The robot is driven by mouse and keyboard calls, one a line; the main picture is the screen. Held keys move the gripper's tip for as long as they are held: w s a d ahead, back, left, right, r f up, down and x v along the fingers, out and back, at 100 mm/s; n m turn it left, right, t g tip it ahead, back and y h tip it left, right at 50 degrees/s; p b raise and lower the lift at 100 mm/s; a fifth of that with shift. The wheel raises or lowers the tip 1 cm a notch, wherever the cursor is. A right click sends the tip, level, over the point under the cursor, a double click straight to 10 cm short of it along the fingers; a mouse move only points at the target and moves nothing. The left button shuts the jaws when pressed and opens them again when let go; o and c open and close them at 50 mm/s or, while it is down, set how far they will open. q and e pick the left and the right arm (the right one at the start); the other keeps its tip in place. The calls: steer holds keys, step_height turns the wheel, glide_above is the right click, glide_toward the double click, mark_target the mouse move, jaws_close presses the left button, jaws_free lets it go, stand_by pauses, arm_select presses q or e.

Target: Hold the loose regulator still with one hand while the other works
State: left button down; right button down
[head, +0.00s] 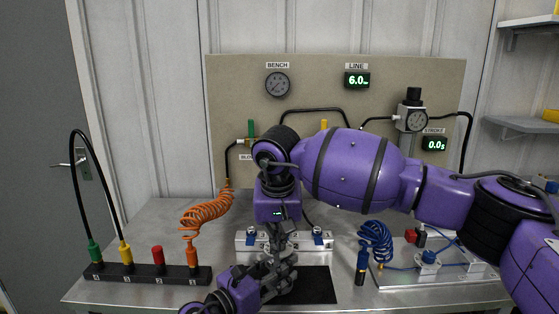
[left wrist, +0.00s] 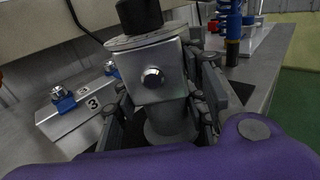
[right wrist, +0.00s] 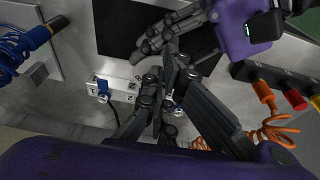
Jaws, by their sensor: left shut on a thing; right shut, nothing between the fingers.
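The loose regulator (left wrist: 155,78) is a grey metal block with a black knob on top, a round collar and a rounded lower bowl. It fills the middle of the left wrist view and looks slightly tilted. My left gripper (left wrist: 165,112) is shut on it, with fingers on both sides; it also shows low in the head view (head: 276,278). My right gripper (head: 280,246) points down just above the left gripper, shut and empty; its fingers also show in the right wrist view (right wrist: 165,85). In the head view the fingers hide the regulator.
A black mat (head: 312,287) lies under the grippers. A numbered block with blue valves (head: 318,240) stands behind. A port strip with colored plugs (head: 155,274) is left; an orange coiled hose (head: 205,212) rises there. A blue coiled hose (head: 376,240) is right. A gauge panel (head: 228,90) stands behind.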

arm_select(q)
steer(key=shift+s+d, duration=0.15)
arm_select(e)
steer(key=shift+f, duration=0.25)
arm_select(q)
steer(key=shift+f, duration=0.1)
arm_select(e)
steer(key=w+v, duration=0.1)
steer(key=v, duration=0.5)
steer(key=shift+r, duration=0.3)
steer(key=shift+a, duration=0.15)
arm_select(q)
steer(key=c, duration=1)
jaws_free()
